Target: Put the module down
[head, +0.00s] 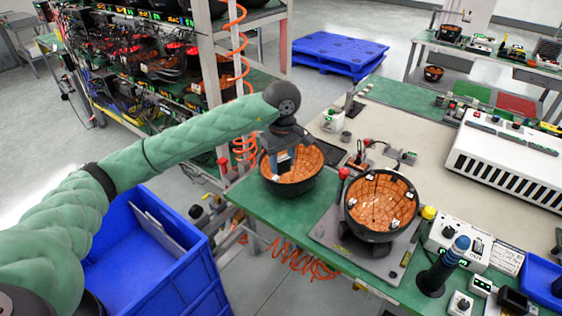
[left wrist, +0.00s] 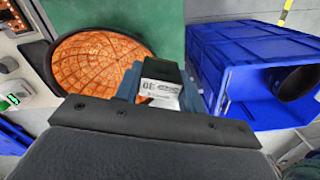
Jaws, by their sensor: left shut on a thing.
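The module (head: 309,160) is a black bowl lined with an orange grid, at the near-left corner of the green bench top. It also shows in the left wrist view (left wrist: 100,70), its near part hidden behind my gripper. My left gripper (head: 284,166) points down into the bowl from above and is shut on the module. In the left wrist view its blue fingers (left wrist: 132,82) flank a black piece with a white label. Whether the bowl's underside touches the bench is hard to tell. My right gripper is not in view.
A second orange-lined bowl (head: 381,203) sits on a grey plate (head: 330,229) to the right. A blue-topped tool (head: 440,268) and control boxes stand near the front. A blue crate (head: 190,239) is below left. An orange coiled cord (head: 237,80) hangs beside the rack (head: 205,60).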

